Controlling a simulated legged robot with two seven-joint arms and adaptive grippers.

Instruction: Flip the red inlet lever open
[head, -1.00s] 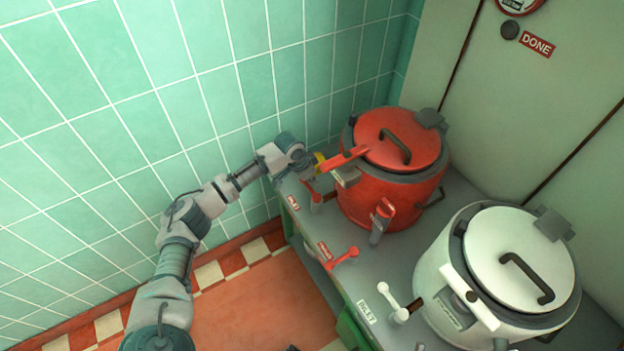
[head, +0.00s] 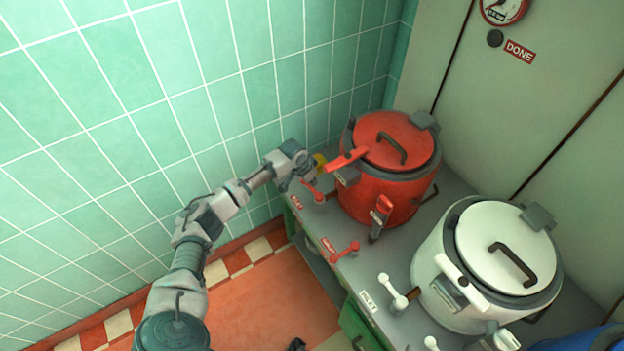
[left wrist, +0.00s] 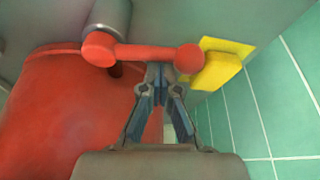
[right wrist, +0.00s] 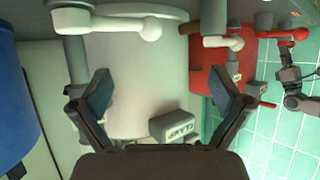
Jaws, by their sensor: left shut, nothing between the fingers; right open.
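A red lever (head: 312,190) sits on the grey counter's far left corner, left of the red kettle (head: 385,195). Its small red label is too small to read. My left gripper (head: 312,176) is right beside this lever. In the left wrist view the red lever (left wrist: 145,53) lies across the picture, and my shut, empty left fingertips (left wrist: 165,72) are at its right knob end. I cannot tell if they touch. A second red lever (head: 343,252) is nearer along the counter edge. My right gripper (right wrist: 160,95) is open and empty, facing the white kettle (right wrist: 135,80).
A yellow block (left wrist: 215,70) is close to the right of my left fingertips, with the green tiled wall (left wrist: 260,110) beyond. A white kettle (head: 490,255) with white levers (head: 397,290) stands nearer on the counter. A "DONE" sign (head: 519,51) is on the back panel.

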